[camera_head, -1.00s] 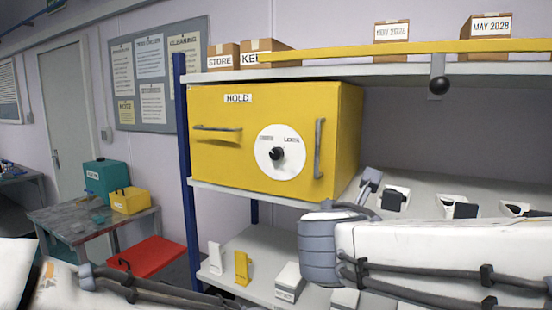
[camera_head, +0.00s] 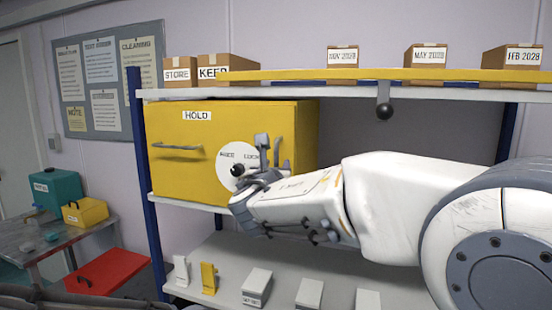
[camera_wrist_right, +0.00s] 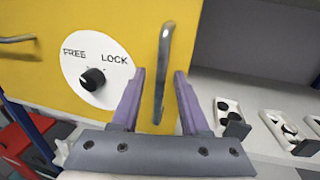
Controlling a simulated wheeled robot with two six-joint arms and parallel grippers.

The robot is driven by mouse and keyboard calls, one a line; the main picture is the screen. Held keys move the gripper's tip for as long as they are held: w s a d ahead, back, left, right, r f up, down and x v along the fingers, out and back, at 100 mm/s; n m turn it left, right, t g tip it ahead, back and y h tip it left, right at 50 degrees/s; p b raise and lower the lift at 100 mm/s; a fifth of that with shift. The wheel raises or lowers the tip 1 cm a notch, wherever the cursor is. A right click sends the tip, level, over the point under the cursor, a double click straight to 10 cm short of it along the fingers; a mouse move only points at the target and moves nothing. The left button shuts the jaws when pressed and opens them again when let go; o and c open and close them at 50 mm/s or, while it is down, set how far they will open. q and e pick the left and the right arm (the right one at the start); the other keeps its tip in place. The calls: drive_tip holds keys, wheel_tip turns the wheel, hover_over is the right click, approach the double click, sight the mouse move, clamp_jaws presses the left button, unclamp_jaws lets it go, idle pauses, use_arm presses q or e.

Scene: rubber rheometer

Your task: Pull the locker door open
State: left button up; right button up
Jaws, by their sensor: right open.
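The yellow locker (camera_head: 215,130), labelled HOLD, stands on the shelf with its door shut. Its white dial (camera_head: 228,170) has a black knob (camera_wrist_right: 92,79) between the words FREE and LOCK; I cannot tell which it points to. An upright grey bar handle (camera_wrist_right: 164,60) is at the door's right side, and a horizontal handle (camera_head: 177,147) is at its left. My right gripper (camera_head: 268,148) is open in front of the upright handle. In the right wrist view its purple fingers (camera_wrist_right: 160,80) appear on either side of the handle, not closed on it. My left gripper is out of view.
A shelf board (camera_head: 400,93) with cartons runs above the locker, with a black ball (camera_head: 384,111) hanging below it. A blue post (camera_head: 145,200) stands at the left. Small stands and boxes sit on the lower shelf. A red box (camera_head: 110,272) is at lower left.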

drive_tip(key=shift+w+d, duration=0.1)
drive_tip(key=shift+w, duration=0.25)
clamp_jaws()
idle(1.2)
